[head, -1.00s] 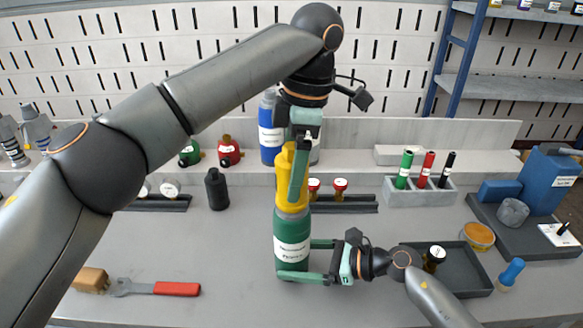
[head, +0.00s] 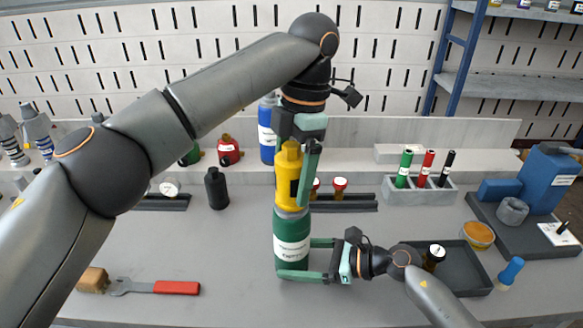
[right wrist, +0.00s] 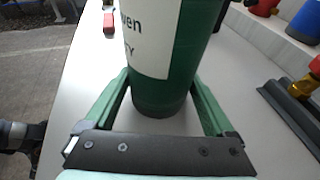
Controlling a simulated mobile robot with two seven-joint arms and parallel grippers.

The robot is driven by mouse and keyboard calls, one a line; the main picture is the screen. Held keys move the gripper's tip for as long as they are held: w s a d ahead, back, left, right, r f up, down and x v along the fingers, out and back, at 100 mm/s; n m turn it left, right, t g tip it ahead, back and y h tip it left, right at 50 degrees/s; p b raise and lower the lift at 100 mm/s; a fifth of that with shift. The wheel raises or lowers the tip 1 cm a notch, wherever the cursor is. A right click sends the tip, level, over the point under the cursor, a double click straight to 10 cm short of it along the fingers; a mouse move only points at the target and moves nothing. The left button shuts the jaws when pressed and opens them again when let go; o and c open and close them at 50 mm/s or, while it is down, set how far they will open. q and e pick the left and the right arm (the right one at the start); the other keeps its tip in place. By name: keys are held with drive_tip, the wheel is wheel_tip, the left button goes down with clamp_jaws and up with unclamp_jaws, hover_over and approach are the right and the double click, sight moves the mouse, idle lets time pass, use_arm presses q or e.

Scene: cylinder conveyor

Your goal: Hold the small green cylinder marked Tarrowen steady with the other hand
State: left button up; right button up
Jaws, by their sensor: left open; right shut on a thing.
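The small green cylinder (head: 291,225) with a white label stands upright on the bench, a yellow cap or valve piece (head: 287,172) on its top. In the right wrist view the cylinder (right wrist: 182,85) stands between the fingers; its label is only partly readable. My right gripper (head: 307,259) is shut on the green cylinder low on its body, coming from the right. My left gripper (head: 293,178) is open and points down at the yellow piece. One finger shows beside the piece's right side; whether it touches cannot be told, and the other finger is hidden.
A black bottle (head: 217,188) stands left of the cylinder. A dark tray (head: 466,262) is right of my right gripper. A marker holder (head: 418,190) and a blue cylinder (head: 267,135) stand behind.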

use_arm(q)
drive_tip(key=shift+f, duration=0.55)
drive_tip(key=shift+c, duration=0.3)
clamp_jaws()
drive_tip(key=m, duration=0.4)
drive_tip(key=shift+t, duration=0.3)
drive_tip(key=shift+m, duration=1)
drive_tip(key=shift+m+t, duration=0.3)
drive_tip(key=shift+m, duration=0.8)
drive_tip(key=m, duration=0.3)
drive_tip(key=shift+m, duration=0.4)
